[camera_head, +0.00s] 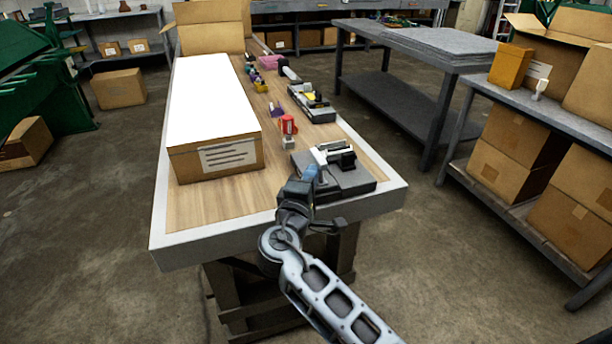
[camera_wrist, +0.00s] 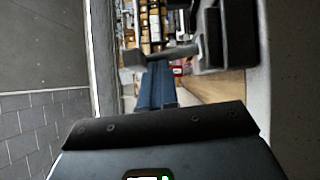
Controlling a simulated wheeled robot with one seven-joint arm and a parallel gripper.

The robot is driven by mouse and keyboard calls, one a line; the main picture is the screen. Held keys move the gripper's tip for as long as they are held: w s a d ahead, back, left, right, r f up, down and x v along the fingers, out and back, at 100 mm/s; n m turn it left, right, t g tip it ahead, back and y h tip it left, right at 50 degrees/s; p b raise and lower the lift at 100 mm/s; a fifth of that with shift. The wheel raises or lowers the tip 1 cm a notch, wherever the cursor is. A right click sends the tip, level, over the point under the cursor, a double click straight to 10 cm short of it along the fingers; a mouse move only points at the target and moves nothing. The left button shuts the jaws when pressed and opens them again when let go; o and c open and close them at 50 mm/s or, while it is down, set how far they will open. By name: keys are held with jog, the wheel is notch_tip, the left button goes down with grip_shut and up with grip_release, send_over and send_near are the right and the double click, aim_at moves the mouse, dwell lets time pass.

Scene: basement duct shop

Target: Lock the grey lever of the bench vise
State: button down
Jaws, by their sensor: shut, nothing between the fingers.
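The bench vise (camera_head: 345,178), a grey block with a dark jaw part, sits on the near right corner of the wooden-topped bench (camera_head: 185,207). A light grey lever-like piece (camera_head: 322,153) shows on its top left. In the wrist view, dark vise blocks (camera_wrist: 235,38) stand at upper right, and a grey bar (camera_wrist: 172,54) with a dark end lies across just beyond my fingertips. My gripper (camera_head: 311,172) is shut and empty, with blue fingers (camera_wrist: 157,88), at the vise's near left side. I cannot tell whether it touches the lever.
A large white-topped carton (camera_head: 215,160) fills the bench's left side. A red item (camera_head: 289,126) stands behind the vise, and a second device with a yellow part (camera_head: 312,103) lies further back. Shelves with cartons (camera_head: 505,170) stand at right. Floor around the bench is open.

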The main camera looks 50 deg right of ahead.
aim_at(325, 168)
jog(key=shift+s+d+r+m+y+p, duration=0.5)
jog(key=shift+d+r+m+y+p, duration=0.2)
jog(key=shift+m+p, duration=0.3)
jog(key=shift+s+d+m+y+p, duration=0.4)
jog(key=shift+d+m+y+p, duration=0.25)
jog(key=shift+m, duration=0.25)
jog(key=shift+s+d+f+g+y, duration=0.1)
jog(key=shift+s+d+g+y, duration=0.1)
jog(key=shift+g+y, duration=0.1)
jog(key=shift+d, duration=0.15)
jog(key=shift+s+d, duration=0.15)
